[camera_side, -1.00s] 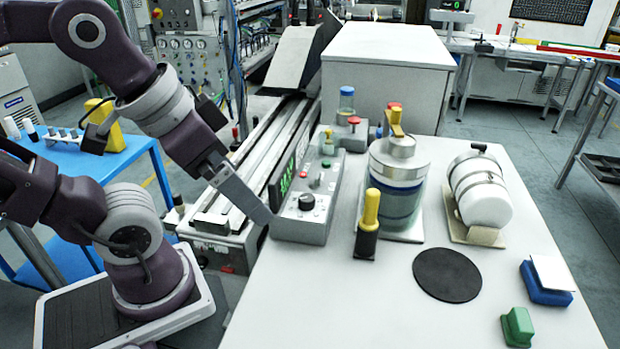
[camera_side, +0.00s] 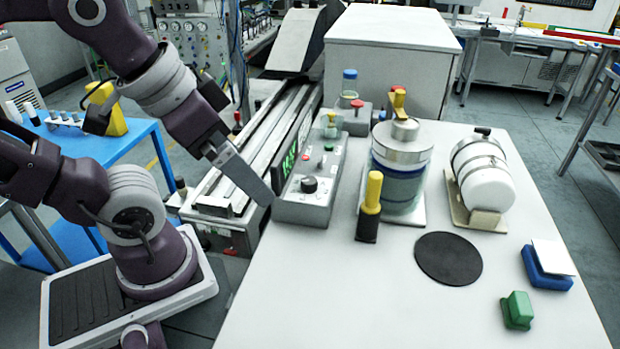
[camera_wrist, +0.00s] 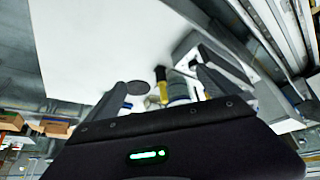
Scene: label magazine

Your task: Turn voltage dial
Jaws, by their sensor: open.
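The voltage dial (camera_side: 309,184) is a black round knob on the sloped top of a grey control box (camera_side: 300,213), in the middle of the side view. Small buttons and a panel with green digits (camera_side: 289,160) are on the same box. My gripper (camera_side: 266,201) points down and right, with its tip just left of the box's front end, apart from the dial. In the side view its fingers overlap. In the wrist view my gripper (camera_wrist: 165,92) shows two grey fingers spread apart with nothing held between them. The dial cannot be made out there.
Right of the box stand a yellow-topped black post (camera_side: 370,205), a metal-lidded jar (camera_side: 398,170) and a strapped white cylinder (camera_side: 484,180). A black disc (camera_side: 448,258), a green block (camera_side: 517,311) and a blue block (camera_side: 546,269) lie on the white table. Its front is clear.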

